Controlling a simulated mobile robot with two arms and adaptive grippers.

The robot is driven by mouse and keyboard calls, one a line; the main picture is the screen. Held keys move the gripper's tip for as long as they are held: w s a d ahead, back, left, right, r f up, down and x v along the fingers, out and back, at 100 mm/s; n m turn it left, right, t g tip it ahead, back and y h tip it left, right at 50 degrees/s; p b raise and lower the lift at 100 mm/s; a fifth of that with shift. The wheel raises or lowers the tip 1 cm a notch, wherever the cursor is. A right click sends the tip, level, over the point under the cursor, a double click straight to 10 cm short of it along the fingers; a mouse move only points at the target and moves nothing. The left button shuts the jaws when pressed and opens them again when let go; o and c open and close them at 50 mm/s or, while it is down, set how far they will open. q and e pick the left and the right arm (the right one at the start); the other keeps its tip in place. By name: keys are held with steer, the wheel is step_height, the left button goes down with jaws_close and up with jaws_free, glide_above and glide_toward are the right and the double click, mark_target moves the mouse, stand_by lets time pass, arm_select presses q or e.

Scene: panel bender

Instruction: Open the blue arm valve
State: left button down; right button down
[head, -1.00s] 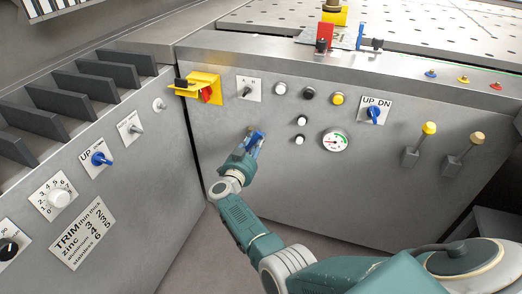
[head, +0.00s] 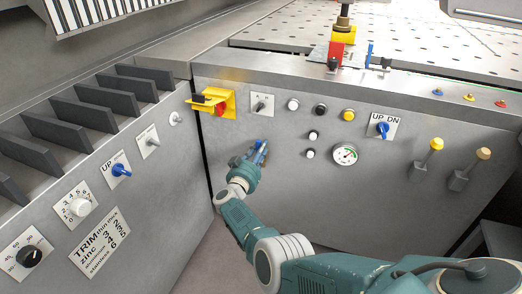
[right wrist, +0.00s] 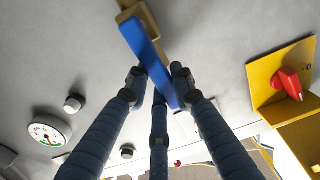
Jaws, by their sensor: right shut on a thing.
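The blue arm valve has a long blue handle (right wrist: 142,40) on a brass-coloured body (right wrist: 150,20), fixed to the grey front panel, in the right wrist view. My right gripper (right wrist: 158,90) has its fingers closed around the handle's lower end. In the head view the right gripper (head: 255,157) is against the panel, left of the gauge, with a bit of the blue handle (head: 263,147) showing past the fingers. The brass body is hidden there behind the gripper. My left gripper is not in view.
A yellow bracket with a red knob (head: 221,108) stands out up and left of the valve. A pressure gauge (head: 344,154), small buttons and a blue UP/DN switch (head: 383,128) are to the right. A side panel (head: 130,185) closes the left.

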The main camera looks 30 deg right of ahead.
steer(key=shift+a+f, duration=0.1)
steer(key=c, duration=1.4)
jaws_free()
steer(key=shift+w, duration=0.1)
steer(key=shift+c, duration=0.2)
